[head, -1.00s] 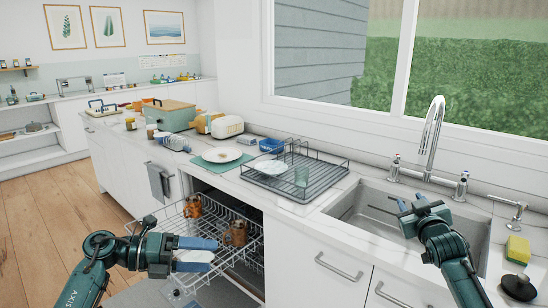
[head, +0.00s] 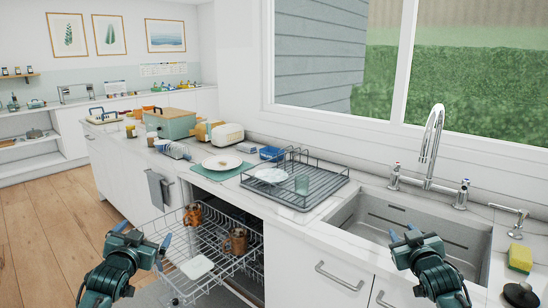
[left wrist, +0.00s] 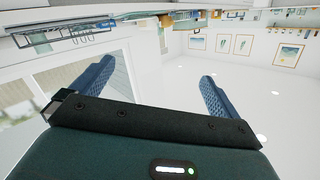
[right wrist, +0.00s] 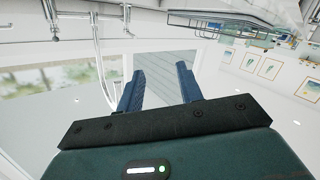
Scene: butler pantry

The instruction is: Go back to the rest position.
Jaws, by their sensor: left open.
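My left gripper (head: 144,234) is open and empty, raised at the left of the pulled-out dishwasher rack (head: 222,263). In the left wrist view its two blue fingers (left wrist: 158,75) stand wide apart with nothing between them. My right gripper (head: 404,233) is in front of the sink (head: 365,215), with its fingers up. In the right wrist view its fingers (right wrist: 160,72) are apart by a smaller gap and hold nothing.
Two brown mugs (head: 192,215) (head: 238,241) and a white dish (head: 196,267) are in the open rack. A drying rack (head: 318,190), white plate (head: 222,162), faucet (head: 432,145) and yellow sponge (head: 519,257) are on the counter. Floor (head: 40,240) is clear at left.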

